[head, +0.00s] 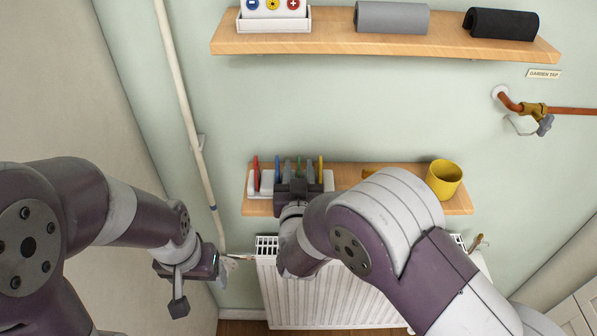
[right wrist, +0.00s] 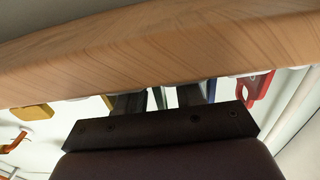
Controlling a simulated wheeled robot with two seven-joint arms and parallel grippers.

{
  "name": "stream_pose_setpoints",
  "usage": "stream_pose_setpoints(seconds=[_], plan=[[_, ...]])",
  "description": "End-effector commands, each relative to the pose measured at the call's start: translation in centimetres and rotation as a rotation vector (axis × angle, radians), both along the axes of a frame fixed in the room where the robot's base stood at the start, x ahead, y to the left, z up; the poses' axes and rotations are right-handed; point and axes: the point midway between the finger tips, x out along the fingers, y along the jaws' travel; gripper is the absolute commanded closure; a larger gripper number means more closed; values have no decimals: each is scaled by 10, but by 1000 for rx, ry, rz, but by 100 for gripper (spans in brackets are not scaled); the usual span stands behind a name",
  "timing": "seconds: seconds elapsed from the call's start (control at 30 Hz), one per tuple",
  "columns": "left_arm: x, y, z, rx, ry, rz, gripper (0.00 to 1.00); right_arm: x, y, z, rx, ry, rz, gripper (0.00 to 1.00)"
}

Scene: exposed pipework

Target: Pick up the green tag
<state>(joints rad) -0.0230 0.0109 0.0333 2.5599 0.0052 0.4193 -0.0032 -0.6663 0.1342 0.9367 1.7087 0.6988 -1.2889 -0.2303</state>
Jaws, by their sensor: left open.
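I see no clear contact. My left gripper (head: 196,286) is open and empty, low at the left near the radiator.
Red (head: 256,172), blue (head: 277,168) and yellow (head: 320,168) tags stand in the same rack. A yellow mug (head: 444,179) is at the shelf's right. A radiator (head: 320,296) is below, a vertical pipe (head: 190,115) at left, and an upper shelf (head: 330,43) above.

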Motion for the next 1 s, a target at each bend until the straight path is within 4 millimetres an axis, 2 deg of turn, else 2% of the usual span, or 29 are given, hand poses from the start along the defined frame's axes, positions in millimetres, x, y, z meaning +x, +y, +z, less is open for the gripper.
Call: stream_pose_setpoints(seconds=[0.07, 0.1, 0.17, 0.53, 0.67, 0.8, 0.9, 1.0], plan=[[0, 0, 0, 0, 0, 0, 23, 0, 0, 0, 0, 0, 0, 67], [0, 0, 0, 0, 0, 0, 23, 0, 0, 0, 0, 0, 0, 80], [0, 0, 0, 0, 0, 0, 23, 0, 0, 0, 0, 0, 0, 100], [0, 0, 0, 0, 0, 0, 23, 0, 0, 5, 2, 0, 0, 100], [0, 0, -1, 0, 0, 0, 23, 0, 0, 32, 6, -5, 0, 100], [0, 0, -2, 0, 0, 0, 23, 0, 0, 68, 6, -5, -1, 100], [0, 0, -2, 0, 0, 0, 23, 0, 0, 87, 3, -2, 0, 100], [0, 0, -2, 0, 0, 0, 23, 0, 0, 97, 2, 0, 0, 100]])
